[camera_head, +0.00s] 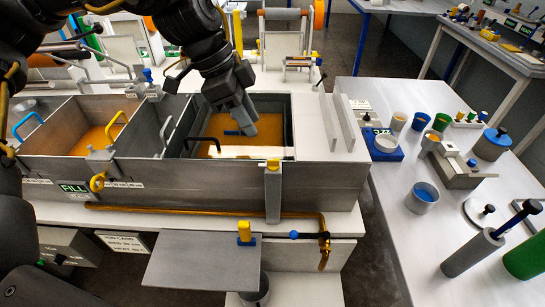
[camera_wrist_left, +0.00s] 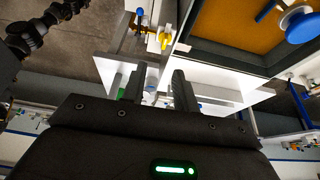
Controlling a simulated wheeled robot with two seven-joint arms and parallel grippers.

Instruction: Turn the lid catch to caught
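No part is plainly marked as the lid catch, so I cannot tell which one it is or how it is turned. Another is a blue-topped fitting (camera_head: 148,76) on the rear wall between compartments. My left gripper (camera_head: 247,122) hangs over the right compartment of the metal bath (camera_head: 215,187), above orange resin. In the left wrist view its two fingers (camera_wrist_left: 159,88) stand apart with nothing seen between them. My right gripper is not seen.
A black handle (camera_head: 203,142) and a pale lever (camera_head: 165,135) stand near the left gripper. A grey shelf (camera_head: 200,262) projects in front. The right table (camera_head: 400,240) carries cups, a blue scale (camera_head: 383,150) and a grey cylinder (camera_head: 470,252). A floor gap separates it from the bath.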

